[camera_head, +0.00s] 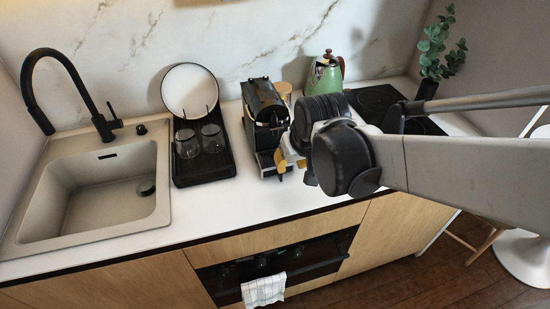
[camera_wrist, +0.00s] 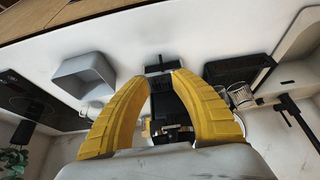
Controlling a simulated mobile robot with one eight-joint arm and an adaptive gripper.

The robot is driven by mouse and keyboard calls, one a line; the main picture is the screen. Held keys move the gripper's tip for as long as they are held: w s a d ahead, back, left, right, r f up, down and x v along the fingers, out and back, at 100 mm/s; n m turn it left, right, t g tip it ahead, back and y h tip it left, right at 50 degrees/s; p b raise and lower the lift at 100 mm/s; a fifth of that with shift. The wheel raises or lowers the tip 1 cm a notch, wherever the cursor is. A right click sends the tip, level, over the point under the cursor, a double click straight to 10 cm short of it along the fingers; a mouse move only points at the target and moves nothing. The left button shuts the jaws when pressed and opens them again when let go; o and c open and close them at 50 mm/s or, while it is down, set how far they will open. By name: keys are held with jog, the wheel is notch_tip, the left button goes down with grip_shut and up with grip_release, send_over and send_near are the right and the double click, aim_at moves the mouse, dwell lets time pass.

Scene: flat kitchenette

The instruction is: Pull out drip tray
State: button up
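The black coffee machine (camera_head: 264,108) stands on the white counter against the back wall. Its dark drip tray (camera_head: 267,162) is at its base, on the side facing the counter's front edge, and looks seated there. In the wrist view, the drip tray (camera_wrist: 162,68) shows just beyond the gap between my fingertips, with the machine body (camera_wrist: 170,105) between the fingers. My gripper (camera_wrist: 162,75) has two yellow fingers, spread apart with nothing held. In the head view, my gripper (camera_head: 283,160) is beside the machine's front right, partly hidden by my wrist. I cannot tell whether a finger touches the tray.
A dish rack (camera_head: 203,170) with a plate and glasses stands left of the machine, beside the sink (camera_head: 105,190). A green kettle (camera_head: 325,74) and dark cooktop (camera_head: 375,98) are to the right. A grey box-like object (camera_wrist: 85,75) shows in the wrist view. The front counter strip is clear.

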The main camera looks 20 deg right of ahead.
jog(key=p, duration=0.2)
send_near(281, 174)
jog(key=w, duration=0.1)
jog(key=shift+g, duration=0.5)
jog(key=b+x, duration=0.4)
jog(key=x, duration=0.7)
jog(key=shift+w+f, duration=0.1)
jog(key=shift+c, duration=0.4)
grip_shut()
